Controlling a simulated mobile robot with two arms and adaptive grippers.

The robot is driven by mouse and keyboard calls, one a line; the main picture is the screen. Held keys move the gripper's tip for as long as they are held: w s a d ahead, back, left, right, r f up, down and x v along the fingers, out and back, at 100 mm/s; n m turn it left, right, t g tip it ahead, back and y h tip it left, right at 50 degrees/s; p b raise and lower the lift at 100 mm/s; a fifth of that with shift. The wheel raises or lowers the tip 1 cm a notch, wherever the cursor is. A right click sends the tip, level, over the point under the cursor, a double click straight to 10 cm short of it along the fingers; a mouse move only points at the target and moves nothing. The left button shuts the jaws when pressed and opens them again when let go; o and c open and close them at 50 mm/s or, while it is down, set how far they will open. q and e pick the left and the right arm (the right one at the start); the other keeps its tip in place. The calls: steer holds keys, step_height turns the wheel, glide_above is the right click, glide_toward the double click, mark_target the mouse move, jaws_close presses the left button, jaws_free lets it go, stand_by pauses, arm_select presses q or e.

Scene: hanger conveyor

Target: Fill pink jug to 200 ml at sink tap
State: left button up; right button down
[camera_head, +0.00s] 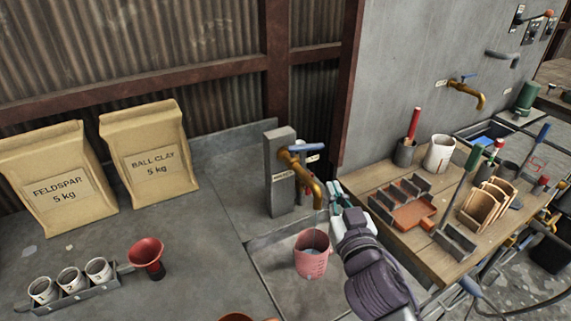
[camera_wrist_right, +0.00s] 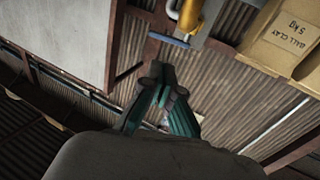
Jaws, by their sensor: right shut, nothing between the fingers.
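The pink jug (camera_head: 312,262) stands upright in the sink (camera_head: 268,277), below the spout of the brass tap (camera_head: 311,182). I see no water stream, and the level in the jug cannot be read. The tap's blue lever (camera_head: 308,147) points right from its grey post. My right gripper (camera_head: 336,190) is shut and empty, just right of the spout and below the lever's end. In the right wrist view, its closed teal fingers (camera_wrist_right: 160,72) point toward the blue lever (camera_wrist_right: 168,40), with a gap in the picture. My left gripper is not in view.
Sacks of feldspar (camera_head: 57,185) and ball clay (camera_head: 150,160) stand at the left. A cup rack (camera_head: 72,297) and red funnel (camera_head: 147,256) are at front left. A crowded wooden bench (camera_head: 385,203) flanks the right arm. A second brass tap (camera_head: 468,91) is on the wall.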

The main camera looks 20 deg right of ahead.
mark_target(317, 148)
steer(key=w+d+p, duration=0.1)
steer(key=w, duration=0.3)
steer(key=w+d+p, duration=0.1)
steer(key=w+p, duration=0.1)
steer(key=w, duration=0.2)
steer(key=w+d+p, duration=0.1)
steer(key=w+p, duration=0.1)
steer(key=w, duration=0.3)
steer(key=shift+w+f, duration=0.1)
steer(key=shift+w, duration=0.15)
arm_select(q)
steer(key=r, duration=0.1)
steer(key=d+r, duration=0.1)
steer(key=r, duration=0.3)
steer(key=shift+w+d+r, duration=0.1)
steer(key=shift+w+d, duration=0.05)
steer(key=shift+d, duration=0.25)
